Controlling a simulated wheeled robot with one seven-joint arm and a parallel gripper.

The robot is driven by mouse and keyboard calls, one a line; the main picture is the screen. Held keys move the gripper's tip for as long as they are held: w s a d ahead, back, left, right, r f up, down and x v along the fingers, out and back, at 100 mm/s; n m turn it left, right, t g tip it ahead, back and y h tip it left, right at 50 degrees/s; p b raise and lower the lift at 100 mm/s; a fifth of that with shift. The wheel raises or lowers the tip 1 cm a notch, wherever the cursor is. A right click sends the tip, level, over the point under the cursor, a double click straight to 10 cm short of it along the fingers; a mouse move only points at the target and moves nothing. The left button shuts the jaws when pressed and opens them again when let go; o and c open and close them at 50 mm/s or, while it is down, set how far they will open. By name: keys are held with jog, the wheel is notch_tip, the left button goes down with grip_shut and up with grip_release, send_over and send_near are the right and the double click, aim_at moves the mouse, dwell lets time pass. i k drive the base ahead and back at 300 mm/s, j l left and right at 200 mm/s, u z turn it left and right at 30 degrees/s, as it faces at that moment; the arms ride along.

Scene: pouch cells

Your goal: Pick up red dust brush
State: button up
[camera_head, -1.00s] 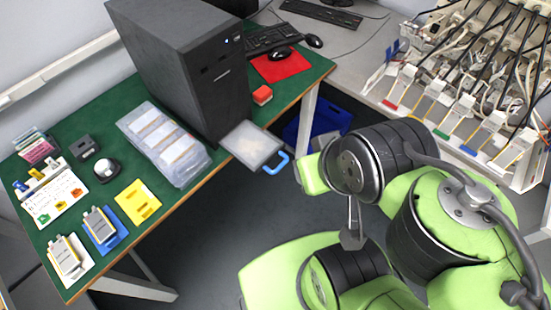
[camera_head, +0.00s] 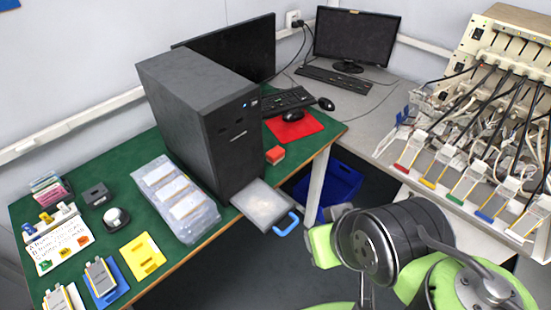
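A small red block-like thing (camera_head: 275,155) lies on the green table mat by the right side of the black computer tower; it may be the red dust brush, but it is too small to make out bristles or a handle. My green and black arm (camera_head: 395,245) is at the lower right, over the floor in front of the table and apart from the red thing. My gripper is not in view.
The black tower (camera_head: 205,115) stands left of the red thing. A red mat with a mouse (camera_head: 293,116) lies behind. A blue bin (camera_head: 338,188) is on the floor.

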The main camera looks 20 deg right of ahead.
aim_at(274, 156)
jog(key=i+l+u, duration=0.25)
jog(key=u, duration=0.2)
jog(key=i+l+u, duration=0.15)
jog(key=l+u, duration=0.25)
jog(key=i+l+u, duration=0.15)
jog(key=l+u, duration=0.15)
jog(key=u, duration=0.15)
jog(key=i+l+u, duration=0.1)
jog(key=l+u, duration=0.75)
